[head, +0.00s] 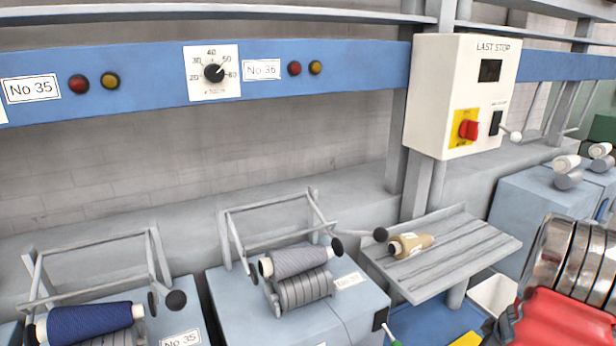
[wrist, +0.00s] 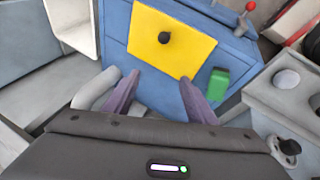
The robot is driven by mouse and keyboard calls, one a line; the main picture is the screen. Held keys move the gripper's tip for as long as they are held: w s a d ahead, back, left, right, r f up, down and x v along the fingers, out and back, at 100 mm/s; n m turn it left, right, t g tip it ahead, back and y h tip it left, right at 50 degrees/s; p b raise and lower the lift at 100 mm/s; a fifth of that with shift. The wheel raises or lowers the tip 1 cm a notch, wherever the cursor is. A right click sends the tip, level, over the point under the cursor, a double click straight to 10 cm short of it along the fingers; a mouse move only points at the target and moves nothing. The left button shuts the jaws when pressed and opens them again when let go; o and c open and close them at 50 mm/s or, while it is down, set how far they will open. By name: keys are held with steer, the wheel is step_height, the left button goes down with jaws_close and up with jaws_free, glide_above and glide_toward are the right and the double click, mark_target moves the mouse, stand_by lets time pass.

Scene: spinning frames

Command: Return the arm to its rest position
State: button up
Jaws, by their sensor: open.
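My gripper (wrist: 158,92) shows at the bottom of the wrist view, with its two purple fingers spread apart and nothing between them. In the head view, part of my red and metallic arm (head: 570,320) fills the lower right corner. The gripper itself is not visible there.
A green block (wrist: 218,84) lies right of the fingers. In the head view, a grey slatted shelf (head: 470,245) holds a tan cone (head: 410,245). A grey yarn package (head: 300,261) and a blue one (head: 88,321) sit on the machines. A white control box (head: 450,90) hangs above.

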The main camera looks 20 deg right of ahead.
step_height(320, 180, up, 8)
steer(key=d+m+g+h, duration=0.1)
steer(key=m+g+h, duration=0.1)
steer(key=m+h, duration=0.15)
steer(key=s+a+r+m+g, duration=0.2)
steer(key=a+r, duration=0.6)
steer(key=a+r+t+y, duration=0.1)
steer(key=a+r, duration=0.3)
steer(key=a, duration=1.1)
steer(key=s+a+r+n+t+y, duration=0.1)
steer(key=a+r, duration=0.4)
steer(key=a, duration=1)
steer(key=s+a+r+n+t+y, duration=0.1)
steer(key=a+r+y, duration=0.3)
steer(key=a, duration=1.1)
steer(key=shift+a+r+t, duration=0.15)
steer(key=shift+a+t, duration=0.15)
steer(key=shift+t, duration=0.5)
steer(key=shift+y, duration=0.25)
steer(key=shift+c, duration=0.5)
